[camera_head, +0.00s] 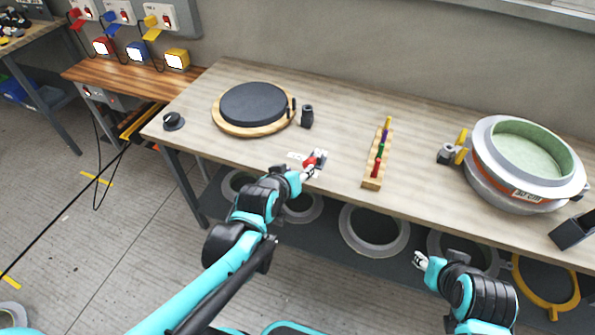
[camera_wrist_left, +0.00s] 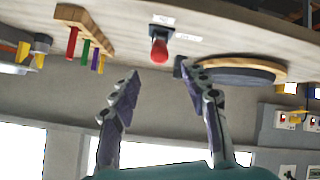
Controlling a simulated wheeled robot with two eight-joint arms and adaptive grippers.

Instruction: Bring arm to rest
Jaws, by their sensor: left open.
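My left arm comes in from the left over the front edge of the workbench. Its gripper (camera_head: 307,168) is open near a small red-topped item (camera_head: 310,161) on the bench. In the left wrist view the two fingers (camera_wrist_left: 166,82) stand apart with nothing between them. The red knob (camera_wrist_left: 159,52) on its dark mount shows beyond the fingertips, apart from them. My right gripper (camera_head: 421,260) is low in front of the bench, small in the head view; its jaw opening is unclear.
The workbench (camera_head: 235,165) carries a round black disc on a wooden ring (camera_head: 253,107), a dark block (camera_head: 307,117), a wooden rack with coloured handles (camera_head: 373,183) and a large round mould (camera_head: 490,180). Rings lie on the shelf below. Floor at left is mostly clear.

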